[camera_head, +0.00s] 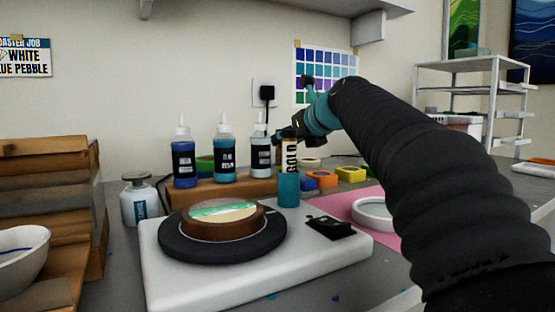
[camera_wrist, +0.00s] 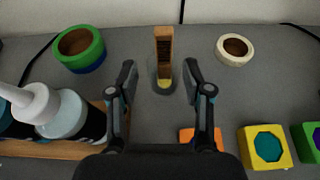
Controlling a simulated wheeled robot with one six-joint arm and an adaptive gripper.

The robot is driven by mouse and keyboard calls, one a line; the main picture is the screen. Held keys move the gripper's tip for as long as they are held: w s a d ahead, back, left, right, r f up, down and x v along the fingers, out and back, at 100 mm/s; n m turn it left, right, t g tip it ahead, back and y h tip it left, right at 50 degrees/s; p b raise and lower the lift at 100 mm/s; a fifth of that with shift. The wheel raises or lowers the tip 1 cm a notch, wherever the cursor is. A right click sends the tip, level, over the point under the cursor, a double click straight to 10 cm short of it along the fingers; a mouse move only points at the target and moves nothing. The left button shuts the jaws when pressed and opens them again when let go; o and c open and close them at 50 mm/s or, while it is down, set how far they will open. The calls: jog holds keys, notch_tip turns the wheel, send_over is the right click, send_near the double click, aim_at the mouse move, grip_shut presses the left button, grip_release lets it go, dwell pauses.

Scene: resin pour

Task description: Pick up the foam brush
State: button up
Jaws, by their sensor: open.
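My gripper (camera_wrist: 160,78) is open, with one finger on each side of the cup and brush in the picture; I see no contact. In the head view my gripper (camera_head: 303,128) is near the top of the handle, partly hidden by my arm.
Several bottles (camera_head: 224,150) stand on a wooden rack left of the brush. A turntable (camera_head: 180,243) with a round brown mould is in front. Tape rolls and coloured blocks (camera_head: 351,174) lie to the right, near a pink mat (camera_head: 345,200). The wall is close behind.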

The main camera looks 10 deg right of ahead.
aim_at(280, 152)
jog(key=shift+d+x, duration=0.15)
jog(key=shift+x, duration=1.3)
jog(key=shift+d+x, duration=0.1)
jog(key=shift+x, duration=1.3)
jog(key=shift+w, duration=0.1)
grip_shut()
